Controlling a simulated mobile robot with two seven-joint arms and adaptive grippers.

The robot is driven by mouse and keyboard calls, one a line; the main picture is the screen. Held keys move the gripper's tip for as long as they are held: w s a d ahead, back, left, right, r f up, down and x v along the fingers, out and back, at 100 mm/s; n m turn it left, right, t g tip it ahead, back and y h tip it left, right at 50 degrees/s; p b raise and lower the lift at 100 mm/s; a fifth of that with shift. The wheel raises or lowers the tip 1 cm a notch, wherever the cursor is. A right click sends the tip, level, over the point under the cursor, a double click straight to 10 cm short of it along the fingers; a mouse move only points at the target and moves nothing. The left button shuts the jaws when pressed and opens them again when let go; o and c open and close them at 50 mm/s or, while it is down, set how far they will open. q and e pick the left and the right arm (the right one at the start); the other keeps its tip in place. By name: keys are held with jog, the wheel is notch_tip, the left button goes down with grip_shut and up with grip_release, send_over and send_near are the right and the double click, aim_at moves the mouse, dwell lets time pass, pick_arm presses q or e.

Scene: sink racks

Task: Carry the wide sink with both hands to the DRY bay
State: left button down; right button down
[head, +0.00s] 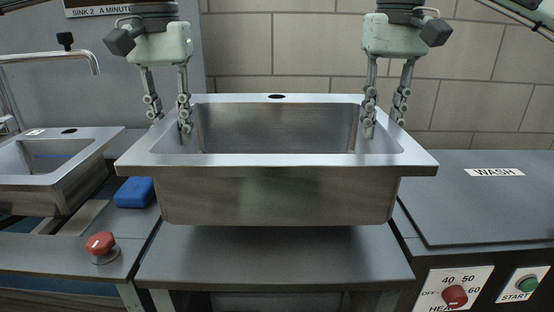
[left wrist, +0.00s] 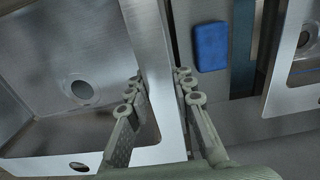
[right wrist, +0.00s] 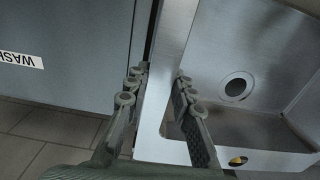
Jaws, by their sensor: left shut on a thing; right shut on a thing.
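The wide steel sink (head: 280,195) is in the middle of the head view, level, over a grey stand. A shadow lies under it, and it seems to be held just above the stand. My left gripper (head: 169,120) is shut on its left rim, one finger inside the basin and one outside. My right gripper (head: 384,125) is shut on its right rim in the same way. The left wrist view shows the gripped rim (left wrist: 158,60) and a drain hole; the right wrist view shows the other rim (right wrist: 172,60). No DRY label is in view.
On the right is a grey counter marked WASH (head: 495,172) with a heat knob (head: 455,296) and green START button (head: 527,284). On the left are another sink (head: 85,160) with a tap, a blue sponge (head: 134,192) and a red button (head: 101,243). A brick wall stands behind.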

pick_arm(q)
jog(key=shift+w+a+f, duration=0.1)
jog(key=shift+a+f, duration=0.05)
jog(key=shift+a, duration=0.05)
pick_arm(e)
jog(key=shift+d+f, duration=0.1)
jog(key=shift+d, duration=0.15)
